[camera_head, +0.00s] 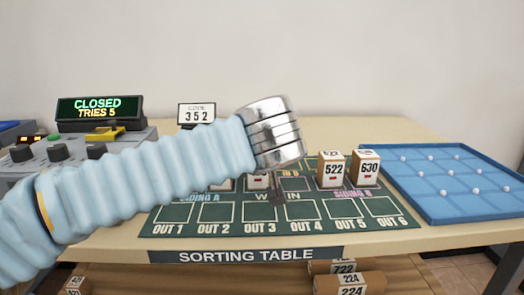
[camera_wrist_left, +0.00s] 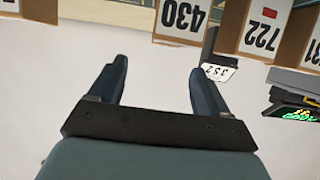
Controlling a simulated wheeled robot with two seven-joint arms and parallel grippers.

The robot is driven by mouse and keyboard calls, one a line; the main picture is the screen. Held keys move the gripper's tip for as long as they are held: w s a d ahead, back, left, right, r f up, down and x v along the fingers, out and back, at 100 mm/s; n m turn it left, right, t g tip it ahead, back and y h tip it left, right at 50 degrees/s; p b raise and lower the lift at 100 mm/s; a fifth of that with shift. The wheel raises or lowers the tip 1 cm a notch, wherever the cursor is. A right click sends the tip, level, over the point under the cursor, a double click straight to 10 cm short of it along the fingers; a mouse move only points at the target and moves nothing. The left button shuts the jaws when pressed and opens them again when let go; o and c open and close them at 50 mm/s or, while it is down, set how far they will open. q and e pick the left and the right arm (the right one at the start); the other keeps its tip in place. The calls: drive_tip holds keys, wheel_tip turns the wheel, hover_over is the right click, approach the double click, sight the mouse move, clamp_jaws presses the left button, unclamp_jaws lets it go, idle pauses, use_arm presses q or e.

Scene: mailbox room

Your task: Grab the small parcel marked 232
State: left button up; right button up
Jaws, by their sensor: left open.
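No parcel readable as 232 shows in either view. My left gripper (camera_wrist_left: 158,78) is open and empty in the left wrist view, its two dark fingers apart. In the head view my left arm reaches across the sorting table, its silver wrist over the middle of the green mat; a dark part of the gripper (camera_head: 276,188) shows below. Parcels partly hidden by the arm (camera_head: 258,182) stand on the mat, their numbers covered. Parcels 522 (camera_head: 333,169) and 630 (camera_head: 366,168) stand upright at siding B.
Parcels including 722 (camera_head: 343,267) and 224 (camera_head: 350,284) lie below the table. A blue tray (camera_head: 440,208) with white knobs is at right. A code card 352 (camera_head: 197,114) and a "CLOSED TRIES 5" display (camera_head: 99,107) stand behind. The OUT squares at the mat's front look empty.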

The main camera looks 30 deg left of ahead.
use_arm(q)
drive_tip(key=x, duration=0.3)
drive_tip(key=shift+w+a, duration=0.15)
drive_tip(key=x, duration=0.2)
drive_tip(key=p+x, duration=0.1)
drive_tip(key=x, duration=0.2)
drive_tip(key=shift+a+f, duration=0.15)
drive_tip(key=shift+a, duration=0.15)
drive_tip(key=shift+c, duration=0.4)
drive_tip(key=c, duration=1.1)
